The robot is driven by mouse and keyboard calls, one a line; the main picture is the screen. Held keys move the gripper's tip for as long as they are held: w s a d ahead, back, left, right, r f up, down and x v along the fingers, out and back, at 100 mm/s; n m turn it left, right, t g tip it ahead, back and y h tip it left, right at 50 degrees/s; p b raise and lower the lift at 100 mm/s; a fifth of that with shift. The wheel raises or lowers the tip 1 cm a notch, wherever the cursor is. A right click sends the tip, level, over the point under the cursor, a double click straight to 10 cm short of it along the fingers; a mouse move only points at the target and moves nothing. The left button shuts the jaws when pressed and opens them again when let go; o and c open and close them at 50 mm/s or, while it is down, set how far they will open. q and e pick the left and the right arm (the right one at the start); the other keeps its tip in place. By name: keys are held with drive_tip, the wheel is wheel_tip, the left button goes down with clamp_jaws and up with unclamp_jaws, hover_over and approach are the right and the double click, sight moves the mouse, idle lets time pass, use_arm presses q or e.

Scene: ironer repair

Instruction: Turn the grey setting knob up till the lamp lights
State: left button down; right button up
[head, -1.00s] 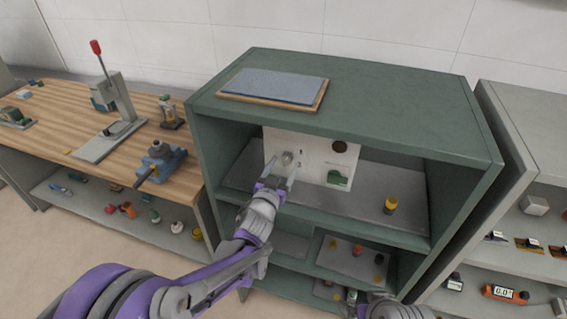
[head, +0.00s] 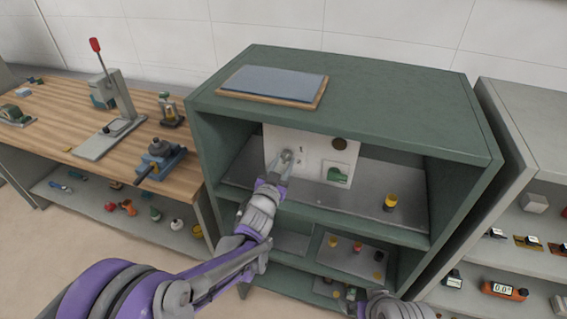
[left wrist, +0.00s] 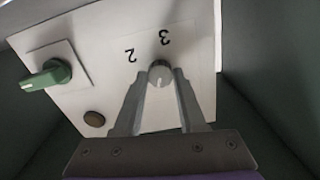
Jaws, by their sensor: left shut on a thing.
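The grey setting knob (left wrist: 160,71) is on a white panel (left wrist: 100,35) inside the green cabinet. My left gripper (left wrist: 160,78) is shut on it, one finger on each side. A pale mark on the knob points down in the left wrist view; the figures 2 and 3 stand upside down above the knob. In the head view my left gripper (head: 284,162) reaches the panel's left part and partly hides the knob. A dark brown round disc (left wrist: 95,118), perhaps the lamp, looks unlit; it also shows in the head view (head: 339,144). My right gripper is not clearly seen.
A green knob (left wrist: 48,76) sits on the same panel, below the disc in the head view (head: 338,175). A yellow and black part (head: 390,203) stands on the cabinet shelf to the right. The green cabinet's top (head: 400,115) overhangs the panel.

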use_arm(q)
drive_tip(key=m, duration=0.3)
use_arm(e)
drive_tip(key=shift+s+f, duration=0.1)
drive_tip(key=shift+f, duration=0.2)
use_arm(q)
drive_tip(key=shift+c, duration=2.4)
unclamp_jaws()
drive_tip(key=b+v, duration=0.2)
drive_tip(key=v, duration=0.8)
drive_tip(key=shift+s+a, duration=0.15)
drive_tip(key=shift+s, duration=0.25)
use_arm(e)
drive_tip(key=f, duration=0.1)
drive_tip(key=s+f, duration=0.1)
drive_tip(key=shift+f, duration=0.3)
